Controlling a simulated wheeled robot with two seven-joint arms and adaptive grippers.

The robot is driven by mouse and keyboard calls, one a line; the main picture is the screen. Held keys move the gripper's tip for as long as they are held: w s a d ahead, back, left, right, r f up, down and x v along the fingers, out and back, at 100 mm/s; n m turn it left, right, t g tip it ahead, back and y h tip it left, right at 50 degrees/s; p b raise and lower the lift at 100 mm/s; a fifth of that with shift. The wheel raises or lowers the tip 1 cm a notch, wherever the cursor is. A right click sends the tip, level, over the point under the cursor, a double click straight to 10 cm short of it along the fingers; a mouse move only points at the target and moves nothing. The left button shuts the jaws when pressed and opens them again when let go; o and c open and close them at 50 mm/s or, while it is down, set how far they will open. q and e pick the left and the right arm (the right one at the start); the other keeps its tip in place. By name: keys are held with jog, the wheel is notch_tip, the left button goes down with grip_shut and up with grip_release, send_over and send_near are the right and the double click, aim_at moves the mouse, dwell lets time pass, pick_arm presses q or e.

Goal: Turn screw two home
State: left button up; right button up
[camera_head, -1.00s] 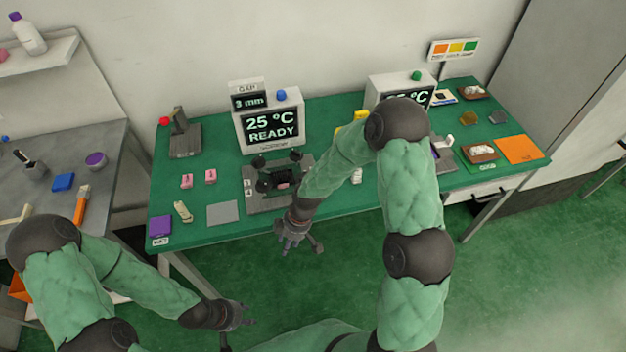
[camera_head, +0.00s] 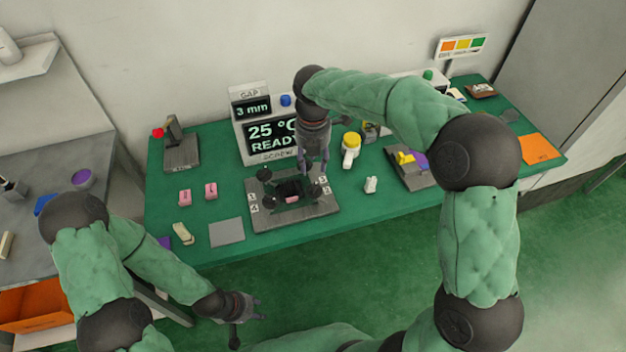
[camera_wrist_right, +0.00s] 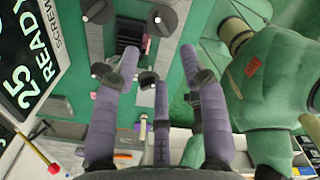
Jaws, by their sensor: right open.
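The screw fixture (camera_head: 262,222) is a grey plate on the green bench with dark round-headed screws, a dark frame and a pink block (camera_head: 292,199) in the middle. Small number labels sit at its left and right edges, too small to read surely. My right gripper (camera_head: 314,168) points down over its back right part, open and empty, and hides screws there. In the right wrist view its three purple fingers (camera_wrist_right: 160,92) are spread, with dark screw heads (camera_wrist_right: 162,20) beyond them. My left gripper (camera_head: 258,308) hangs open and empty in front of the bench.
The screw station display (camera_head: 262,138) reads 25 °C READY and stands just behind the fixture; a gap display (camera_head: 252,106) shows 3 mm. A yellow-capped white bottle (camera_head: 350,152) stands to the right. Pink blocks (camera_head: 185,197) and a grey pad (camera_head: 227,232) lie left.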

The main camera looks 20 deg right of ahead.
aim_at(313, 186)
notch_tip(313, 186, down, 10)
jog(key=b, duration=0.3)
grip_shut()
